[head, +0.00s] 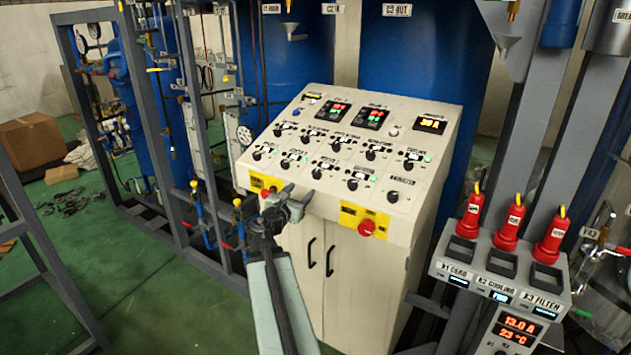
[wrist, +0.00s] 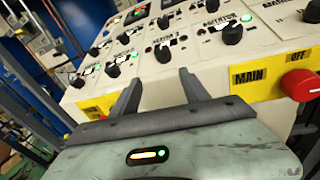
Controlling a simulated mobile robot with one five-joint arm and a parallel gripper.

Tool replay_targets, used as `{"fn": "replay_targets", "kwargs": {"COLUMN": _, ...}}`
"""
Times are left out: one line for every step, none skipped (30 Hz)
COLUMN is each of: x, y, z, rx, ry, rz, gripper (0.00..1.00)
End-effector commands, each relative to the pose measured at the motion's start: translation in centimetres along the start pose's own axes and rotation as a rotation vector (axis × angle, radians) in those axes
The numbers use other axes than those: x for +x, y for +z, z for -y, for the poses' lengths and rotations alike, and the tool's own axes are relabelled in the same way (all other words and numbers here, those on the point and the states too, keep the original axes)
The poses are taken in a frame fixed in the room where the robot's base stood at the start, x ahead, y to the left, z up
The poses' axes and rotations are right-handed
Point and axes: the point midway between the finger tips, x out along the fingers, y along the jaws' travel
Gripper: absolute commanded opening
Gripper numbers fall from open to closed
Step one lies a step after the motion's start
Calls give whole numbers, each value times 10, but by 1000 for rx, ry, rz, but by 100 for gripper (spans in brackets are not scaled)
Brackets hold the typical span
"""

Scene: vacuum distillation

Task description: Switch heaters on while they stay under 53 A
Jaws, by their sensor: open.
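A cream control console (head: 440,130) stands in the middle of the head view, with several black rotary knobs and small white labels on its sloped face. Some knobs have a lit green lamp beside them. An amber ammeter display (head: 430,124) is at the upper right; it seems to read about 30 A, but the digits are small. My gripper (head: 288,200) is at the console's lower front edge, empty, with its fingers apart. In the wrist view the fingers (wrist: 158,88) point at the panel, below a black knob (wrist: 162,54) labelled like "HEATER 2".
A red knob (head: 366,229) on a yellow plate marked MAIN and OFF sits on the front edge, right of my gripper. Red handled units (head: 508,222) stand on a grey rack at the right. Blue tanks and steel frames stand behind. Green floor is open at the lower left.

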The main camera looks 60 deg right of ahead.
Motion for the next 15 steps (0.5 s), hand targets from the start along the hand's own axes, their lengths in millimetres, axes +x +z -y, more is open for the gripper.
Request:
{"fn": "replay_targets", "kwargs": {"x": 8, "y": 7, "z": 9, "rx": -79, "ry": 4, "rz": 28, "gripper": 53}}
{"fn": "replay_targets", "kwargs": {"x": 11, "y": 10, "z": 12, "rx": -115, "ry": 7, "rz": 40, "gripper": 53}}
{"fn": "replay_targets", "kwargs": {"x": 13, "y": 12, "z": 13, "rx": -145, "ry": 10, "rz": 49, "gripper": 53}}
{"fn": "replay_targets", "kwargs": {"x": 13, "y": 14, "z": 14, "rx": -159, "ry": 12, "rz": 53, "gripper": 53}}
{"fn": "replay_targets", "kwargs": {"x": 14, "y": 14, "z": 14, "rx": -166, "ry": 12, "rz": 55, "gripper": 53}}
{"fn": "replay_targets", "kwargs": {"x": 14, "y": 14, "z": 14, "rx": -167, "ry": 13, "rz": 55, "gripper": 53}}
{"fn": "replay_targets", "kwargs": {"x": 14, "y": 14, "z": 13, "rx": -166, "ry": 12, "rz": 55, "gripper": 53}}
{"fn": "replay_targets", "kwargs": {"x": 16, "y": 14, "z": 13, "rx": -165, "ry": 12, "rz": 55, "gripper": 53}}
{"fn": "replay_targets", "kwargs": {"x": 18, "y": 14, "z": 13, "rx": -164, "ry": 12, "rz": 54, "gripper": 53}}
{"fn": "replay_targets", "kwargs": {"x": 21, "y": 15, "z": 13, "rx": -163, "ry": 11, "rz": 54, "gripper": 53}}
{"fn": "replay_targets", "kwargs": {"x": 24, "y": 15, "z": 12, "rx": -163, "ry": 11, "rz": 54, "gripper": 53}}
{"fn": "replay_targets", "kwargs": {"x": 30, "y": 15, "z": 12, "rx": -162, "ry": 10, "rz": 54, "gripper": 53}}
{"fn": "replay_targets", "kwargs": {"x": 34, "y": 15, "z": 12, "rx": -162, "ry": 10, "rz": 54, "gripper": 53}}
{"fn": "replay_targets", "kwargs": {"x": 40, "y": 15, "z": 12, "rx": -161, "ry": 10, "rz": 54, "gripper": 53}}
{"fn": "replay_targets", "kwargs": {"x": 47, "y": 16, "z": 12, "rx": -161, "ry": 10, "rz": 53, "gripper": 53}}
